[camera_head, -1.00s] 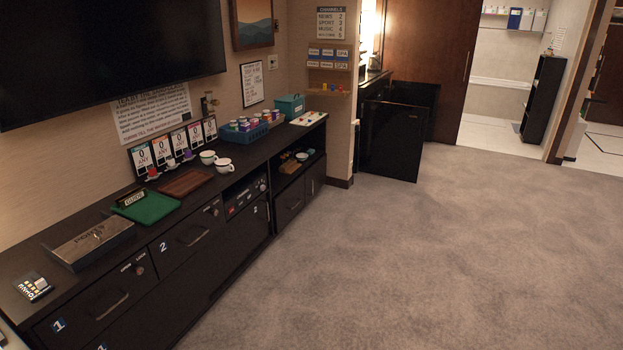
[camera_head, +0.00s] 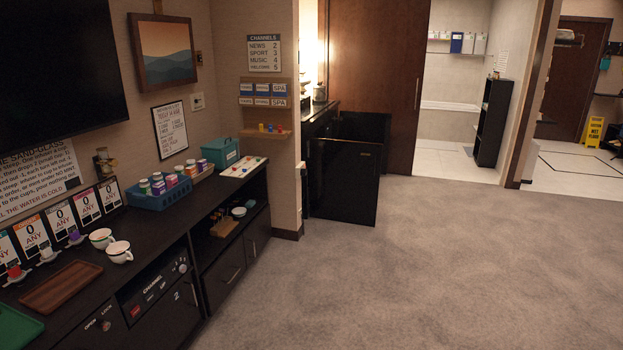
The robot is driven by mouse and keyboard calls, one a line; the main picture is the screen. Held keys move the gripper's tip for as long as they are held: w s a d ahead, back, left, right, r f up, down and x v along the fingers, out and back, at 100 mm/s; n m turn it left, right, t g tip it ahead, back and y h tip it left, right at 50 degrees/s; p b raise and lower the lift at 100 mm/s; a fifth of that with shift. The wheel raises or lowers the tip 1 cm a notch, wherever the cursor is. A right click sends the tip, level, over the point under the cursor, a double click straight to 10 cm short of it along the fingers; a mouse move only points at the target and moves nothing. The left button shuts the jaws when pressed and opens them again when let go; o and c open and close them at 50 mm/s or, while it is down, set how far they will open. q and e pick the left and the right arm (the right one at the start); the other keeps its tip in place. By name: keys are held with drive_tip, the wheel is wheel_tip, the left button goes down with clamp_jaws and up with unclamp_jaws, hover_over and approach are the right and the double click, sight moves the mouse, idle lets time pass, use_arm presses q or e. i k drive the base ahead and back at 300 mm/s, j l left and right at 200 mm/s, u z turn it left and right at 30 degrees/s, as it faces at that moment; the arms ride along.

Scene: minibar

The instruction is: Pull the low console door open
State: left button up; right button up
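The long dark console (camera_head: 205,212) runs along the left wall. Its low fronts face the carpet: a front marked 2 (camera_head: 180,318) below the channel panel, a low front with a pale bar handle (camera_head: 226,278), and another narrow front (camera_head: 258,238) at the far end. These low fronts look shut. I cannot tell which one is the low console door of the task. Neither of my grippers shows in the head view.
On the console top are cups (camera_head: 119,252), a brown tray (camera_head: 62,286), a blue basket (camera_head: 160,197) and a teal box (camera_head: 220,152). A black cabinet door (camera_head: 344,183) stands out from the alcove beyond. Grey carpet (camera_head: 400,270) is clear.

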sight(257, 235)
drive_tip(key=i, duration=2.6)
drive_tip(key=i+u, duration=0.2)
drive_tip(key=i, duration=0.2)
drive_tip(key=i+l+u, duration=0.15)
drive_tip(key=i, duration=0.25)
drive_tip(key=i+l+u, duration=0.2)
drive_tip(key=i, duration=0.2)
drive_tip(key=i+l+u, duration=0.15)
drive_tip(key=i+l, duration=0.15)
drive_tip(key=i, duration=0.1)
